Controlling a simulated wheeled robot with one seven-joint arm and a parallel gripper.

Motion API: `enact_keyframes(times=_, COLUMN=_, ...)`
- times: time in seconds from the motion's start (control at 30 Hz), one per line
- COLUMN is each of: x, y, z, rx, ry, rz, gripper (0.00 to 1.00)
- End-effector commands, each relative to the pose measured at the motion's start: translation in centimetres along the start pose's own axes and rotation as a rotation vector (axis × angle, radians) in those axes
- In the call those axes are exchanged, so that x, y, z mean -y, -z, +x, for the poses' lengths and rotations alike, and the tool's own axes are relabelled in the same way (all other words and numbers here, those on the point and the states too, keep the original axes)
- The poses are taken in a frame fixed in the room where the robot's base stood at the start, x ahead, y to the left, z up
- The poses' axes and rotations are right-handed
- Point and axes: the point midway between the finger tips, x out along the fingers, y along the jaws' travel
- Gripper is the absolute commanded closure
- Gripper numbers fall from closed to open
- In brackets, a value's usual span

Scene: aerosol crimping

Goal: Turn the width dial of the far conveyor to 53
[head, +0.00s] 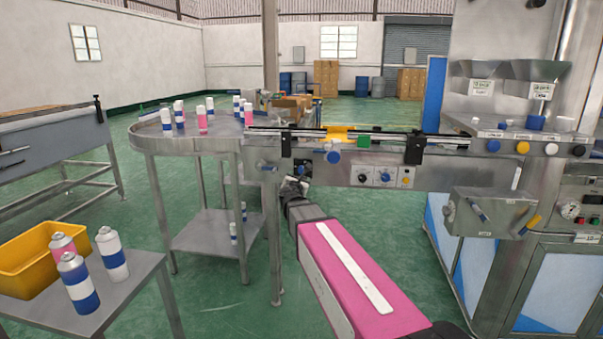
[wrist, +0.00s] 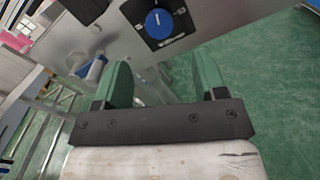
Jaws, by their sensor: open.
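In the wrist view a round blue dial (wrist: 159,22) with a white pointer mark sits on a black square plate on the conveyor's metal side. Its scale and lettering are too small to read. My gripper (wrist: 163,76) is open and empty, its two green fingers apart, with the dial beyond the gap between them and not touched. In the head view my gripper (head: 297,186) is close to the front side of the conveyor (head: 340,172), left of its control panel. The fingers and that dial cannot be made out clearly there.
A blue-and-white knob (wrist: 90,68) juts out left of the dial. A round table (head: 160,141) with cans stands left; a yellow bin (head: 25,262) is nearer. Green floor lies below.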

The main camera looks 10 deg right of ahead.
Motion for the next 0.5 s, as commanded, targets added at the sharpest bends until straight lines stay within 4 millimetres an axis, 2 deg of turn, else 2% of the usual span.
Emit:
enact_keyframes(times=0.3, x=-0.1, y=0.1, z=5.9, rx=-0.001, ry=0.0, rz=0.002, gripper=0.35)
enact_keyframes(times=0.5, x=-0.2, y=0.1, z=8.4, rx=-0.002, ry=-0.002, rz=0.003, gripper=0.35)
